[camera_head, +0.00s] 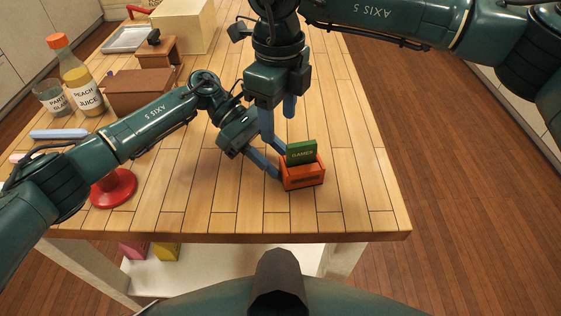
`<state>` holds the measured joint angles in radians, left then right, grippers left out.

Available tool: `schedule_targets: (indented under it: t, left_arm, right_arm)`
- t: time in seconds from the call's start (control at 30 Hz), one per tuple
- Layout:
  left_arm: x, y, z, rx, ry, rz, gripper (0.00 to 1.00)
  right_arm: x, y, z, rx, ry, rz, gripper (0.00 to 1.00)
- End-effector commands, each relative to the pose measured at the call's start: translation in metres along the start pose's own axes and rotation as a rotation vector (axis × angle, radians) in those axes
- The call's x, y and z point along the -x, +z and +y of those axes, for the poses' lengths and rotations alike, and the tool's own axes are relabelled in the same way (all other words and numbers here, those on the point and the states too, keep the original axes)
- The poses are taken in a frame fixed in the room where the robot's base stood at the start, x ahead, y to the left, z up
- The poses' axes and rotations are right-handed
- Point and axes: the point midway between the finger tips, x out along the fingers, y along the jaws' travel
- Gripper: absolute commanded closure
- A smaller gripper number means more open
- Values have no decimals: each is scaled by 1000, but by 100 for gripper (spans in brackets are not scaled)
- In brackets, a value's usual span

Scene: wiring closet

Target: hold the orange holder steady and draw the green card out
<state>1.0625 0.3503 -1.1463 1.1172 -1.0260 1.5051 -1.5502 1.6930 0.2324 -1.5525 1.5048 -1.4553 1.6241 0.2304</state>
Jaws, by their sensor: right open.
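The orange holder (304,178) stands upright on the wooden table, right of the middle. The green card (301,153), lettered "GAMES", stands in it with its upper part showing above the rim. My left gripper (281,166) is at the holder's left side, with its blue fingers apart and their tips close to the holder. I cannot tell whether they clasp it. My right gripper (279,127) is open and empty, pointing down above and slightly left of the card. The card's lower part is hidden inside the holder.
A red round-based object (113,188) stands at the front left, partly behind my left arm. A peach juice bottle (80,88), a glass (53,98), a brown box (138,92) and a cream box (183,27) stand farther back. The table right of the holder is clear.

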Motion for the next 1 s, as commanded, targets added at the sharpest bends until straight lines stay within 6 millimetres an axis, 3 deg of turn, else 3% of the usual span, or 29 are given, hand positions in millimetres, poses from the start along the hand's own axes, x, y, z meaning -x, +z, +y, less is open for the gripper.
schedule_targets:
  t: [0.4, 0.77, 1.0]
  left_arm:
    - [0, 0, 0, 0, 0, 0, 100]
    - [0, 0, 0, 0, 0, 0, 100]
    - [0, 0, 0, 0, 0, 0, 82]
  right_arm:
    - [0, 0, 0, 0, 0, 0, 45]
    - [0, 0, 0, 0, 0, 0, 45]
    - [0, 0, 0, 0, 0, 0, 45]
